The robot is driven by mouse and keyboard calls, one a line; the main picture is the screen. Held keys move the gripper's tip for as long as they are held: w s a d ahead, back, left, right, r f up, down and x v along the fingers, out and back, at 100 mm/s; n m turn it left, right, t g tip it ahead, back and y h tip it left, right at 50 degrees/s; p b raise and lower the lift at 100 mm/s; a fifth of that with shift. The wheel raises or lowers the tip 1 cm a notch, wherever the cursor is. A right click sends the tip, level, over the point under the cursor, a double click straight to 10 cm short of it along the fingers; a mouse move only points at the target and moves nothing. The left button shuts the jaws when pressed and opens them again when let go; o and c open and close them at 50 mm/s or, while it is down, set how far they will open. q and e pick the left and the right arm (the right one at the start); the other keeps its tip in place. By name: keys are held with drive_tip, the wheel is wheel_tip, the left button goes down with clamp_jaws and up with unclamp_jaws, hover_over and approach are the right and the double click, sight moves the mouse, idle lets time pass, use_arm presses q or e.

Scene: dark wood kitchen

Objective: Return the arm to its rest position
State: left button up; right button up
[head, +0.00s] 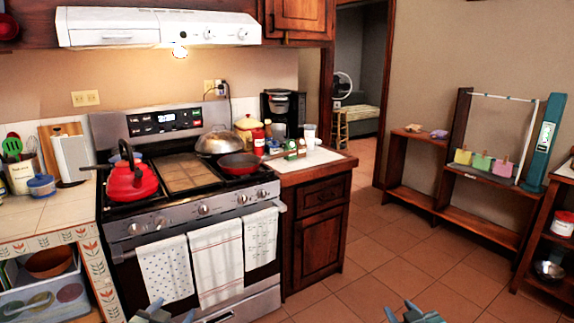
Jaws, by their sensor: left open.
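My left gripper (160,311) shows at the bottom edge, in front of the stove, with its fingers apart and nothing seen between them. My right gripper (415,313) shows at the bottom edge over the tiled floor, right of the stove. Only the tips of both grippers are in view. The arms behind them are cut off by the frame, and the right one's opening is not clear.
The stove (205,205) bears a red kettle (131,180) and a red pan (239,164). Towels hang on its front. A counter (318,160) with a coffee maker stands to its right. A low wooden shelf (480,220) is at the right. Tiled floor (375,258) between is clear.

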use_arm(q)
drive_tip(key=s+d+f+g+h, duration=0.1)
drive_tip(key=s+d+f, duration=0.2)
drive_tip(key=s, duration=0.6)
drive_tip(key=s+d+f+g, duration=0.1)
drive_tip(key=s+d+f, duration=0.2)
drive_tip(key=s, duration=0.6)
drive_tip(key=s+d+f+g+h, duration=0.1)
drive_tip(key=s+d+f, duration=0.3)
drive_tip(key=s, duration=0.5)
drive_tip(key=shift+s+d+n+g+h, duration=0.35)
drive_tip(key=shift+d+g, duration=0.25)
drive_tip(key=shift+d, duration=0.35)
use_arm(e)
drive_tip(key=s+a+f+g+y, duration=0.1)
drive_tip(key=s+a+f, duration=0.2)
drive_tip(key=s, duration=0.6)
drive_tip(key=s+a+f+g, duration=0.1)
drive_tip(key=s+a+f, duration=0.2)
drive_tip(key=s, duration=0.6)
drive_tip(key=s+a+f+g+y, duration=0.1)
drive_tip(key=s+a+f, duration=0.3)
drive_tip(key=s, duration=0.5)
drive_tip(key=shift+s+a+m+g+y, duration=0.3)
drive_tip(key=shift+s+a+m+g, duration=0.15)
drive_tip(key=shift+a, duration=0.5)
drive_tip(key=shift+w, duration=0.1)
